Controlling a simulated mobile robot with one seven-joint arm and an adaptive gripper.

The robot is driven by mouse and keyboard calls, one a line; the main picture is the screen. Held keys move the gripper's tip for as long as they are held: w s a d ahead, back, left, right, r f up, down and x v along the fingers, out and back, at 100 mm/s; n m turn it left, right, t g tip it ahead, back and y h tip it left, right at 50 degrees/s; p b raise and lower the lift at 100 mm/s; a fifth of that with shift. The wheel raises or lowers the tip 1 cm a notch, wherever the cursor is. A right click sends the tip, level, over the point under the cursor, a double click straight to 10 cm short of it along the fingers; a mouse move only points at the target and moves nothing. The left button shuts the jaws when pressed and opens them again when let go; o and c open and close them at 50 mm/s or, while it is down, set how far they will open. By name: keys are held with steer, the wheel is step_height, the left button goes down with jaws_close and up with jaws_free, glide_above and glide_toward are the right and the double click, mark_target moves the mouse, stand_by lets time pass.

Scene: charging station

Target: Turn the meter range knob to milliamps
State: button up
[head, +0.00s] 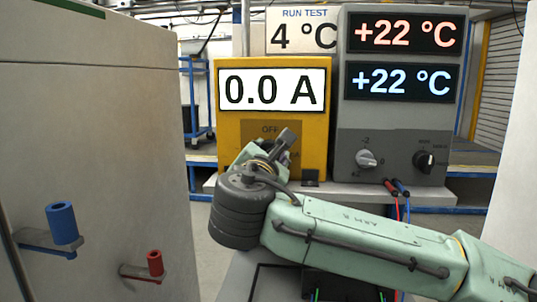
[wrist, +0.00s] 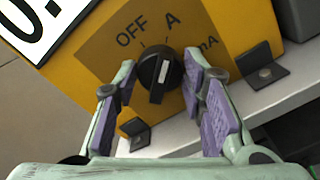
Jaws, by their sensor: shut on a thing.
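The yellow meter (head: 228,128) stands on a bench, and its display (head: 271,90) reads 0.0 A. Its black round range knob (wrist: 160,74) shows in the wrist view, below the labels OFF, A and mA. The white mark on the knob's ridge points up and slightly right, toward A. My gripper (wrist: 162,70) has one purple-padded finger on each side of the knob and is shut on it. In the head view my gripper (head: 275,150) is in front of the meter's lower face and hides the knob.
A grey unit (head: 400,120) with two +22 °C displays and two knobs stands to the meter's right. Red and blue plugs (head: 396,187) with leads are below it. A pale cabinet with a blue handle (head: 62,222) and a red handle (head: 155,262) fills the left.

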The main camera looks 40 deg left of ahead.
steer(key=shift+c, duration=1.3)
steer(key=shift+f, duration=0.1)
steer(key=m+b, duration=0.3)
steer(key=shift+f+b, duration=0.25)
steer(key=shift+b, duration=0.05)
steer(key=m+b, duration=0.2)
steer(key=m, duration=0.1)
steer(key=shift+m, duration=0.3)
steer(key=shift+r+m+b, duration=0.2)
steer(key=shift+m+b, duration=0.8)
steer(key=shift+m, duration=0.6)
steer(key=o, duration=1.1)
steer(key=shift+r, duration=0.1)
steer(key=shift+o, duration=0.2)
